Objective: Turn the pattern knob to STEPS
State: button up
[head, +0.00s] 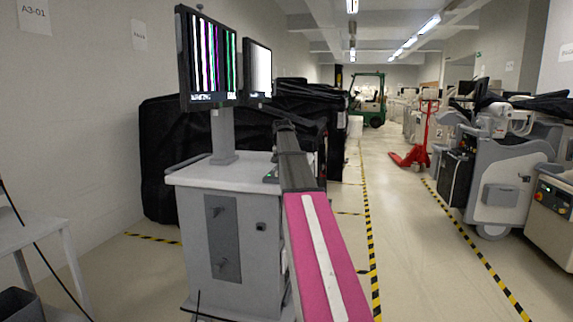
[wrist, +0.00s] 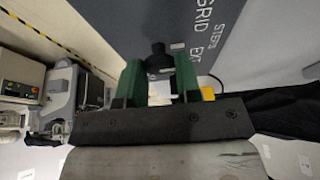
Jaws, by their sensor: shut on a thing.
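A black knob (wrist: 159,60) sticks out of a grey panel (wrist: 225,40) in the wrist view. The panel carries white lettering that reads STEPS, GRID and a partly cut-off EXT. My gripper (wrist: 159,76) has its two green fingers on either side of the knob and is shut on it. I cannot tell which label the knob points to. In the head view, my arm hides the knob and most of the gripper at the top of the grey cart (head: 240,176). The left monitor (head: 208,58) on the cart shows vertical coloured bars; the right monitor (head: 258,68) shows a pale gradient.
Black-covered equipment (head: 165,160) stands behind the cart. A white table (head: 25,235) is at the left. A red pallet jack (head: 420,145), a green forklift (head: 368,98) and grey machines (head: 505,180) stand beyond. The aisle floor right of my arm is clear.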

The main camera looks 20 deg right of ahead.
jog(key=o, duration=0.9)
jog(key=v, duration=1)
jog(key=shift+s+r, duration=0.15)
jog(key=shift+r, duration=0.25)
